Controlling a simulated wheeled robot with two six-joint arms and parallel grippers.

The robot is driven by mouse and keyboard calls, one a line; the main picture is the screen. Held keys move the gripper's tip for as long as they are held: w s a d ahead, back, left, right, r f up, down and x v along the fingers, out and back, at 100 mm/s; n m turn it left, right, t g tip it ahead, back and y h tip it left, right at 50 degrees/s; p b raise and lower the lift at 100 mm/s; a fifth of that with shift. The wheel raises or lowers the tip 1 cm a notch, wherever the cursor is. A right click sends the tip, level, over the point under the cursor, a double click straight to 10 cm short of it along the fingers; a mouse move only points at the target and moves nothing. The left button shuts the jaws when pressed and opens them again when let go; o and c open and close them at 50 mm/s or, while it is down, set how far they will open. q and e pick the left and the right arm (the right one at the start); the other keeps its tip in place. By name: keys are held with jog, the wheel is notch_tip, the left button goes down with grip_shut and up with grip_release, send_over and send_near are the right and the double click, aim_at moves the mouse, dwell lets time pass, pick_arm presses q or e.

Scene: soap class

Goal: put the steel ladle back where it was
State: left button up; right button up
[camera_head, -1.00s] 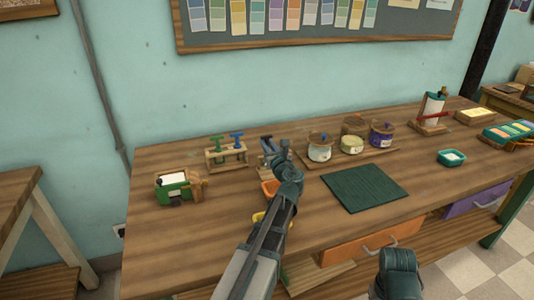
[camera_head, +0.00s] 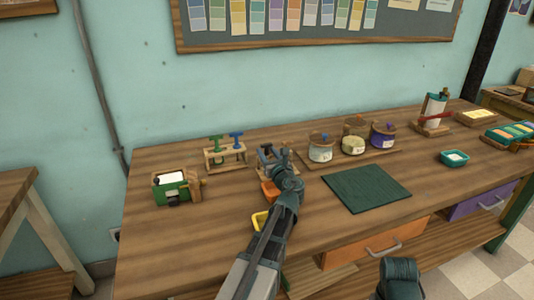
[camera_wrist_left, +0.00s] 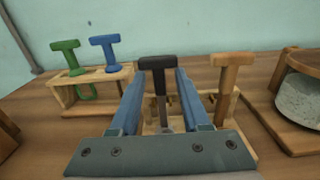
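A tool with a black T-shaped handle (camera_wrist_left: 158,63) stands upright at a small wooden rack (camera_wrist_left: 238,137) in the left wrist view; its lower end is partly hidden, so I cannot be sure it is the steel ladle. My left gripper (camera_wrist_left: 160,98) has one blue finger on each side of its shaft, with gaps showing. In the head view my left gripper (camera_head: 268,155) is at this rack and hides much of it. A tan T-handled tool (camera_wrist_left: 233,60) stands just right of the fingers. My right arm's dark end (camera_head: 400,280) shows at the bottom; its fingertips are not visible.
A second rack (camera_head: 226,160) with green and blue T-handled tools stands to the left. A green box (camera_head: 172,187) is further left. Jars (camera_head: 320,152) on a board stand to the right. A dark green mat (camera_head: 366,189) lies in front of them.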

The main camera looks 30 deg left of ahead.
pick_arm(q)
jog(key=shift+r+p, duration=0.3)
jog(key=v, duration=1.2)
jog(key=shift+s+f, duration=0.1)
